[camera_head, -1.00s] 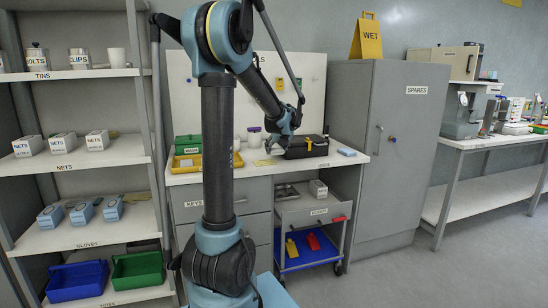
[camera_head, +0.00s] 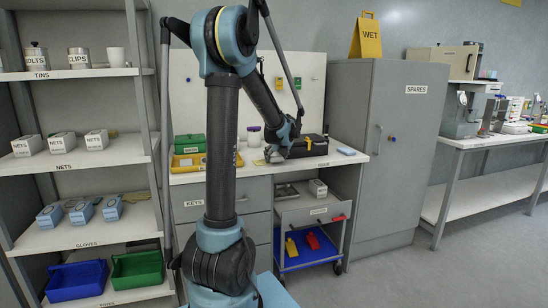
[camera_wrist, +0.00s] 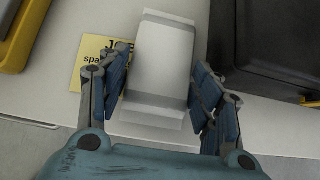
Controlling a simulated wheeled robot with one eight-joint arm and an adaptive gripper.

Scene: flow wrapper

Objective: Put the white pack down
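The white pack (camera_wrist: 160,62) is between the two blue-padded fingers of my gripper (camera_wrist: 163,85) in the wrist view, with a finger against each long side. It is over the pale worktop (camera_wrist: 60,112); I cannot tell whether its underside touches the top. In the head view my gripper (camera_head: 276,151) is low over the bench, left of a black case, and the pack cannot be made out there.
A yellow card (camera_wrist: 92,60) lies left of the pack, partly covered. The black case (camera_wrist: 268,50) is close on the right, and a yellow tray (camera_wrist: 22,35) is at the left. A grey SPARES cabinet (camera_head: 385,150) stands right of the bench.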

